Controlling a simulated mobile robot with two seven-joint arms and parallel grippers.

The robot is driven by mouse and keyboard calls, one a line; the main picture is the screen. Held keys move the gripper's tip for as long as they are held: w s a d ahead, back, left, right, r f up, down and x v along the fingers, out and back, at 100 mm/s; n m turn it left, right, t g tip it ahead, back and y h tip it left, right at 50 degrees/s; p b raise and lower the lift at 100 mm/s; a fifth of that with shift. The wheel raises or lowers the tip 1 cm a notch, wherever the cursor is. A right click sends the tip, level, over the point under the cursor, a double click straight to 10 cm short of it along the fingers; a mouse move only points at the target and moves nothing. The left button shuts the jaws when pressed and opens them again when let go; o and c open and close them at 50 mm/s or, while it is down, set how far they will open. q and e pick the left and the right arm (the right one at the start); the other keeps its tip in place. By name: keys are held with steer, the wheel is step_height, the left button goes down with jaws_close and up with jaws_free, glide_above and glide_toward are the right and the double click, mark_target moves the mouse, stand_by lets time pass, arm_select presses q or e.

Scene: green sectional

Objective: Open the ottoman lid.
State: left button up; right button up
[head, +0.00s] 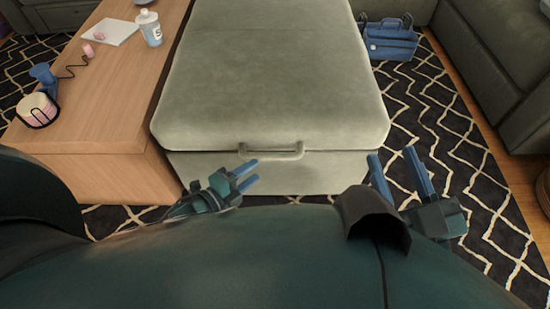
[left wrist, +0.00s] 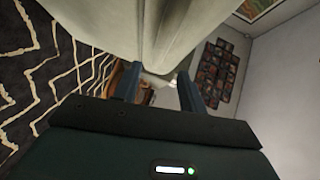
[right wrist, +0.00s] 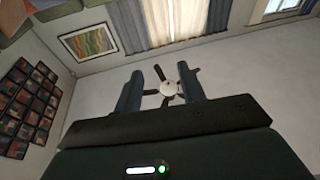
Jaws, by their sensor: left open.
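The grey-green ottoman (head: 270,70) stands straight ahead in the head view, with its padded lid lying shut. A handle (head: 272,151) sits on the front edge of the lid. My left gripper (head: 250,176) is open and empty, just below and left of the handle, close to the ottoman's front face. In the left wrist view the grey-green ottoman (left wrist: 140,25) fills the top, above the spread fingers (left wrist: 160,88). My right gripper (head: 395,170) is open and empty at the ottoman's front right corner. Its fingers (right wrist: 160,90) point up toward the ceiling in the right wrist view.
A wooden table (head: 105,80) stands close along the ottoman's left side, holding a bottle (head: 149,27), a cup (head: 38,109) and small items. A blue bag (head: 390,40) lies on the patterned rug (head: 440,120) at right. A sofa (head: 500,60) stands at far right.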

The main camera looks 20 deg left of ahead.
mark_target(271, 158)
arm_select(q)
steer(key=b+x, duration=0.2)
steer(key=x, duration=0.6)
steer(key=shift+a+f, duration=0.1)
steer(key=shift+w+d, duration=0.3)
steer(key=shift+w, duration=0.1)
arm_select(e)
steer(key=shift+w+d+r+n+t+y, duration=0.1)
steer(key=shift+w+r+n+t+y, duration=0.25)
steer(key=shift+r+n+y, duration=0.3)
steer(key=shift+w+r+n+t+y, duration=0.2)
steer(key=shift+r+n+t+y, duration=0.2)
steer(key=shift+r, duration=0.35)
arm_select(q)
steer(key=shift+c, duration=0.4)
jaws_close()
